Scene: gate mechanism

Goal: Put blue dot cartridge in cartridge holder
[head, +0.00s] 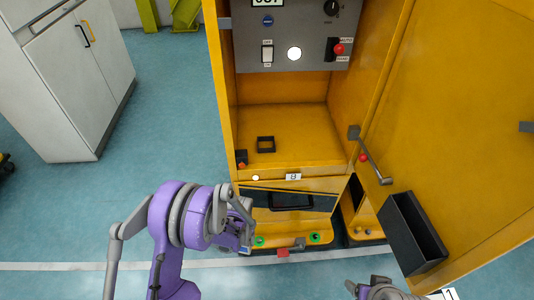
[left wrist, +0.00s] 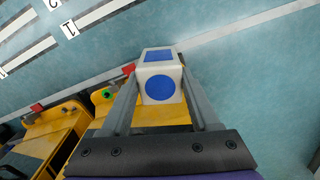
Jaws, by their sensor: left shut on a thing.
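My left gripper (left wrist: 158,75) is shut on the blue dot cartridge (left wrist: 160,88), a white block with blue dots on its faces, held between the two fingers. A small black square frame (head: 265,144), which looks like the cartridge holder, sits on the cabinet's shelf, beyond and above the left gripper. My right gripper (head: 375,289) is partly in view at the bottom edge; its fingers are not clear.
The yellow cabinet's door (head: 455,130) stands open on the right, with a black bin (head: 412,235) on it. A grey control panel (head: 293,38) hangs above the shelf.

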